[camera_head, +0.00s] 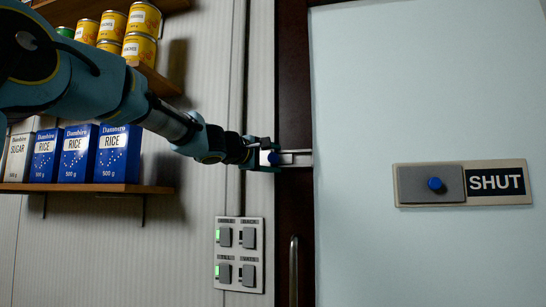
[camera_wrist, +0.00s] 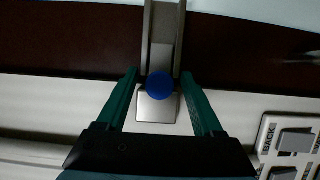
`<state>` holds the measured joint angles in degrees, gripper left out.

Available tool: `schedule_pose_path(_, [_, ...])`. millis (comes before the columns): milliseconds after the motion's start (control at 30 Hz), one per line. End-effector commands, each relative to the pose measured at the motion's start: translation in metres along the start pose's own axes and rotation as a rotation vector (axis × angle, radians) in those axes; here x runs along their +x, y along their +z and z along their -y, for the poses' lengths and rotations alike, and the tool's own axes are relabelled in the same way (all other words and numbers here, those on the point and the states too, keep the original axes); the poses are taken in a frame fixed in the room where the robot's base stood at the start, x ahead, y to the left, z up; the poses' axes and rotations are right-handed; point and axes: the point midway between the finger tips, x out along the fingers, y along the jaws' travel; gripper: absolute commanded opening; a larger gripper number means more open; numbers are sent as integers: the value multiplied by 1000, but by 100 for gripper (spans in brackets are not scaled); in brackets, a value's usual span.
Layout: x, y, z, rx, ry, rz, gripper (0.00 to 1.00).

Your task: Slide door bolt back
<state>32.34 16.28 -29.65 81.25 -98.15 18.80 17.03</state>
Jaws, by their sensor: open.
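The door bolt (camera_head: 296,158) is a grey metal bar in a channel, lying across the dark door frame towards the pale door (camera_head: 420,80). In the wrist view the bolt channel (camera_wrist: 162,30) runs up from a round blue knob (camera_wrist: 159,85) on a bright metal plate (camera_wrist: 157,107). My gripper (camera_head: 264,158) is at the bolt's left end. In the wrist view my gripper (camera_wrist: 160,76) is open, with one green finger on each side of the knob and a gap to both. In the head view my gripper mostly hides the knob.
A panel with several switches (camera_head: 239,254) is on the wall below my gripper. A vertical handle (camera_head: 293,270) is on the frame's lower part. A sliding plate with a blue knob and a "SHUT" sign (camera_head: 497,182) is on the door. Shelves with rice boxes (camera_head: 118,154) and tins stand left.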

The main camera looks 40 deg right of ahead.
Motion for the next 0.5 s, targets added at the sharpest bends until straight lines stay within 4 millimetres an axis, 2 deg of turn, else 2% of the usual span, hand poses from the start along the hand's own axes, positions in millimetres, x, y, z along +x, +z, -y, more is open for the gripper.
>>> schedule_pose_path(167, [0,0,0,0,0,0,66])
schedule_pose_path(500, [0,0,0,0,0,-1,28])
